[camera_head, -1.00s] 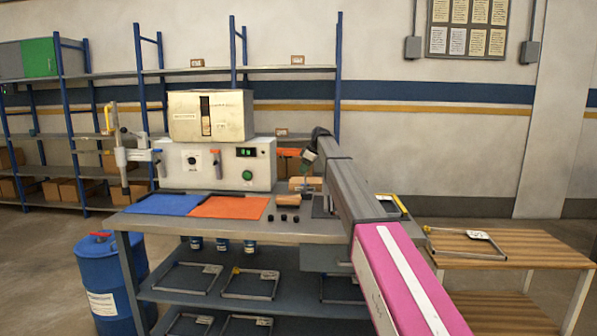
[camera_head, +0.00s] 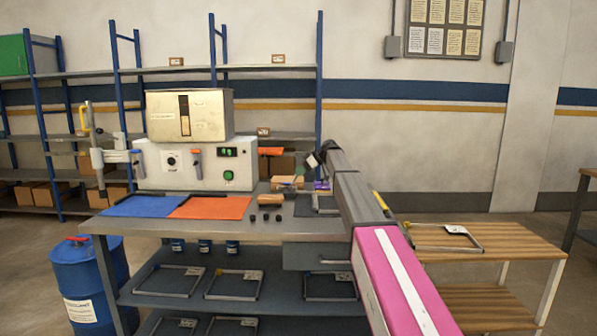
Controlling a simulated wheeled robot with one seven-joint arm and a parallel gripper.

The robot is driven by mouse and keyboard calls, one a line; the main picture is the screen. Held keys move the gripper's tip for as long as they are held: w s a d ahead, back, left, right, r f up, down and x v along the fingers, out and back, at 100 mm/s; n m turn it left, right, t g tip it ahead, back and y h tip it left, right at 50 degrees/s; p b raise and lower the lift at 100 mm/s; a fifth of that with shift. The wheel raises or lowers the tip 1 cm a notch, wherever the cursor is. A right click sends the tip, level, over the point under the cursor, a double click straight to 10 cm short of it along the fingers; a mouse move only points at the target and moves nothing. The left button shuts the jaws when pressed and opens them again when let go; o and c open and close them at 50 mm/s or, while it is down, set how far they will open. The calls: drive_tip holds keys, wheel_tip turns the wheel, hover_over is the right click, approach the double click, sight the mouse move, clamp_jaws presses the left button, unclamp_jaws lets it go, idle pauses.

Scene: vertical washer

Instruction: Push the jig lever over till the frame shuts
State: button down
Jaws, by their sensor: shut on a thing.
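My gripper (camera_head: 314,159) is at the end of my arm, over the back right of the grey workbench (camera_head: 225,228). It is small and partly hidden by my arm. It seems shut on the jig lever (camera_head: 300,175), a thin dark rod that leans up to the right towards the jaws. The jig (camera_head: 322,204) lies on the bench below, with grey frame bars partly hidden behind my arm. A small purple part shows at its back. Whether the frame is shut cannot be told.
A wooden block (camera_head: 287,182) and several black pieces (camera_head: 265,216) are left of the jig. A white machine (camera_head: 200,165), a blue mat (camera_head: 143,206) and an orange mat (camera_head: 210,208) fill the left. A wooden table (camera_head: 500,240) with a metal frame (camera_head: 452,237) stands right.

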drive_tip(key=shift+d+f, duration=0.1)
drive_tip(key=shift+d, duration=0.05)
drive_tip(key=c, duration=0.9)
unclamp_jaws()
drive_tip(key=v, duration=1)
drive_tip(key=shift+d+r, duration=0.25)
drive_tip(key=shift+s, duration=0.1)
